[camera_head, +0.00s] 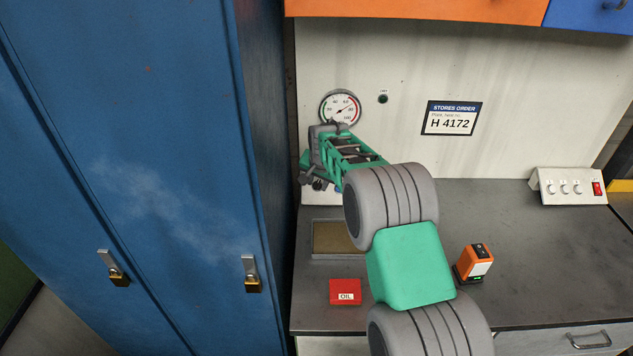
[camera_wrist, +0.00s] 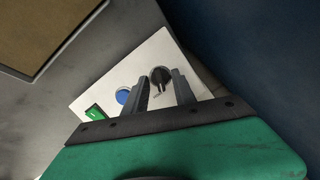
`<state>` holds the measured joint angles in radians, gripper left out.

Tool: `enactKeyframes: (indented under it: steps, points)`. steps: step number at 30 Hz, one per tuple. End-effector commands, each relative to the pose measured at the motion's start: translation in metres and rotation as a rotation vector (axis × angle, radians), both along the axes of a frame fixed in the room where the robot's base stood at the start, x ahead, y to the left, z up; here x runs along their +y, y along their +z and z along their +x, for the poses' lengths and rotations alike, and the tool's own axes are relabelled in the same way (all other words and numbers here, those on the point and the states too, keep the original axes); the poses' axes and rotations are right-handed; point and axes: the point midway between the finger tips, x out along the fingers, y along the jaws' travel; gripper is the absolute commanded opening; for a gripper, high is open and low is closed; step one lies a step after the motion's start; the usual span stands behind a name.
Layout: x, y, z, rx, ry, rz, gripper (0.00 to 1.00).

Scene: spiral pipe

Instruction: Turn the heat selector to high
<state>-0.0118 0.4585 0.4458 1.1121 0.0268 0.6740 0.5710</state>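A white control panel (camera_wrist: 100,88) shows in the wrist view, with a round dark knob (camera_wrist: 160,74), a blue knob (camera_wrist: 122,96) and a green switch (camera_wrist: 94,112). No label can be read, so I cannot tell for certain which knob is the heat selector. My gripper (camera_wrist: 161,78) is open, its two fingers apart, with the dark knob between and just beyond the tips. I cannot tell whether they touch it. In the head view my gripper (camera_head: 315,182) is over the panel (camera_head: 322,198) at the bench's left end and hides most of it.
A round gauge (camera_head: 341,107) hangs on the wall above my gripper. A blue locker (camera_head: 150,150) stands close on the left. The bench (camera_head: 540,260) holds a red OIL box (camera_head: 345,291), an orange device (camera_head: 475,262), a brown-topped tray (camera_head: 335,238) and a white switch box (camera_head: 568,187).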

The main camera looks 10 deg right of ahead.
Motion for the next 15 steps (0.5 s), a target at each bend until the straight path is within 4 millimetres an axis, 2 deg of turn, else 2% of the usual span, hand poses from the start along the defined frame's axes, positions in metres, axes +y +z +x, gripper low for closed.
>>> enactKeyframes:
  steps: [2,12,15]
  points:
    - [0.0005,-0.0001,-0.0002,0.0,0.001,0.0,0.29]
    - [0.0013,0.0001,-0.0003,0.001,0.002,0.0,0.01]
    - [0.0015,0.0001,-0.0003,0.0,0.002,0.0,0.0]
